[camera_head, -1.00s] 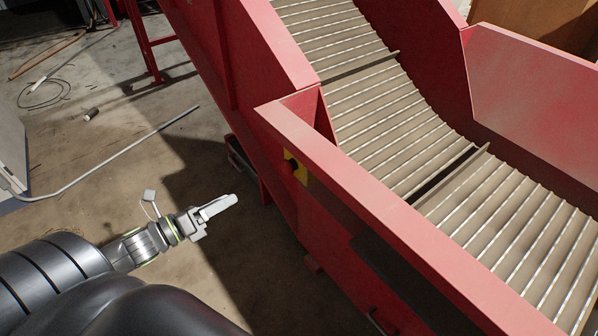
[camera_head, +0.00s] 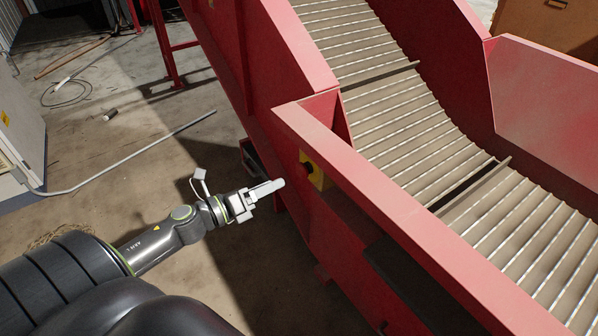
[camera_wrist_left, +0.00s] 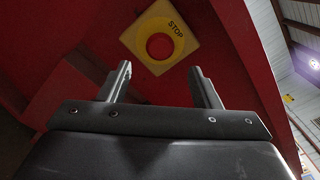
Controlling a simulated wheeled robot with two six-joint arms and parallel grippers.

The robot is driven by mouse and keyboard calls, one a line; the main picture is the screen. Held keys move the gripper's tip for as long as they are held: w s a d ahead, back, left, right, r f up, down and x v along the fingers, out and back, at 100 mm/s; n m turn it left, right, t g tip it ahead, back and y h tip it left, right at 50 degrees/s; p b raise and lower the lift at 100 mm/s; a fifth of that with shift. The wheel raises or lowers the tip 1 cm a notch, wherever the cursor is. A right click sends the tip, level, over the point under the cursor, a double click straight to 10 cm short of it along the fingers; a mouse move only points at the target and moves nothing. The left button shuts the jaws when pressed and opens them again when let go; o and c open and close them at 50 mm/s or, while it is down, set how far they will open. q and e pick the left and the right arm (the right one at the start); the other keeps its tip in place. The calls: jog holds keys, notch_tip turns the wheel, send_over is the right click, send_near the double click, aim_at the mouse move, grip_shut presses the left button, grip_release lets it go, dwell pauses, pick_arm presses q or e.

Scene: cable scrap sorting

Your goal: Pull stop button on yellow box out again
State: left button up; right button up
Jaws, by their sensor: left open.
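In the left wrist view the yellow box (camera_wrist_left: 143,29) shows the word STOP and a round red button (camera_wrist_left: 160,46) in a yellow ring. My left gripper (camera_head: 277,184) is open and empty, a short way left of the box in the head view. In the wrist view its two fingers (camera_wrist_left: 162,82) stand apart below the button, not touching it. My right gripper is not in view.
The red conveyor (camera_head: 390,208) with its slatted belt (camera_head: 420,140) fills the right side. A grey pipe (camera_head: 130,163) lies on the concrete floor, and a pale cabinet (camera_head: 20,135) stands at the left edge. The floor between is mostly clear.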

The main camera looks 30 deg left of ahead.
aim_at(299, 173)
pick_arm(q)
jog(key=p+x, duration=0.3)
jog(key=x, duration=0.4)
jog(key=shift+w+r, duration=0.1)
jog(key=shift+x, duration=0.85)
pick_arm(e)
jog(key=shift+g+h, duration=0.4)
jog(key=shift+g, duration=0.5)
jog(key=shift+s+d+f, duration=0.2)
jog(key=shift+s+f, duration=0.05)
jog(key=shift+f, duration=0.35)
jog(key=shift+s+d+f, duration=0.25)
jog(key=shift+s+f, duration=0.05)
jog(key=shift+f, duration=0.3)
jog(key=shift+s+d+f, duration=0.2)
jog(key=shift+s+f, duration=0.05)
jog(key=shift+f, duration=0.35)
